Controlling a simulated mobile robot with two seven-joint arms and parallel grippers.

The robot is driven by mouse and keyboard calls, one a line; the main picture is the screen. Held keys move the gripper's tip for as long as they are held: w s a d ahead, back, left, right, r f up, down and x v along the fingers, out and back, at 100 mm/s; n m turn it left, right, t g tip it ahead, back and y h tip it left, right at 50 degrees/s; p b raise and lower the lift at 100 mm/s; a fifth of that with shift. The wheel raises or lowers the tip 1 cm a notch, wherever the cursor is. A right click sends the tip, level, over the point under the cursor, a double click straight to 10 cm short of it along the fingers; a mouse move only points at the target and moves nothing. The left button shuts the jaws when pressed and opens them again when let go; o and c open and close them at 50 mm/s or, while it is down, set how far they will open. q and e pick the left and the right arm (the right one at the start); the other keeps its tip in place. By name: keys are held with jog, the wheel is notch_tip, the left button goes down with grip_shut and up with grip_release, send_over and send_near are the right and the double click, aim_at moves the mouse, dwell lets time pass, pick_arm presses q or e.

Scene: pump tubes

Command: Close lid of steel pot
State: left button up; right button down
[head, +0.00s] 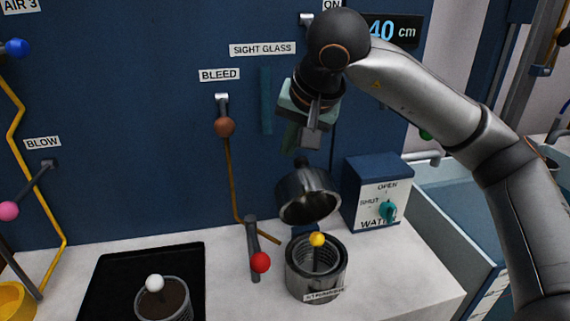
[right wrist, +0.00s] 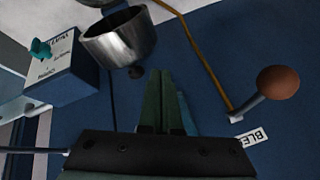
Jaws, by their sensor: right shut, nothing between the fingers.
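The steel pot (head: 304,283) stands on the counter, with a mesh basket and a yellow-knobbed rod inside it. Its steel lid (head: 308,198) is open, tilted up above the back of the pot with its hollow underside facing forward. A dark knob (head: 301,163) shows on top of the lid. In the right wrist view the lid (right wrist: 122,40) and its dark knob (right wrist: 136,72) are at the upper left. My right gripper (head: 289,145) is shut and empty, just above the lid and apart from it. Its closed green fingers also show in the wrist view (right wrist: 163,85). My left gripper is out of view.
A water switch box (head: 378,175) stands right of the lid. A red-knobbed lever (head: 260,262) is left of the pot. A black tray (head: 115,265) holds a basket with a white knob. A brown-knobbed bleed lever (head: 224,127) is on the blue panel behind.

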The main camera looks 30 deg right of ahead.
notch_tip(320, 180, up, 2)
jog(key=w+n+h, duration=0.1)
jog(key=n, duration=0.4)
send_over(284, 183)
jog(key=shift+t+h, duration=0.3)
jog(key=shift+t, duration=0.1)
jog(key=f, duration=0.5)
jog(key=w+f, duration=0.1)
jog(key=f, duration=0.1)
jog(key=shift+d+f, duration=0.25)
jog(key=shift+f, duration=0.1)
jog(key=shift+s+a+f, duration=0.15)
jog(key=shift+s+f, duration=0.05)
jog(key=shift+s, duration=0.35)
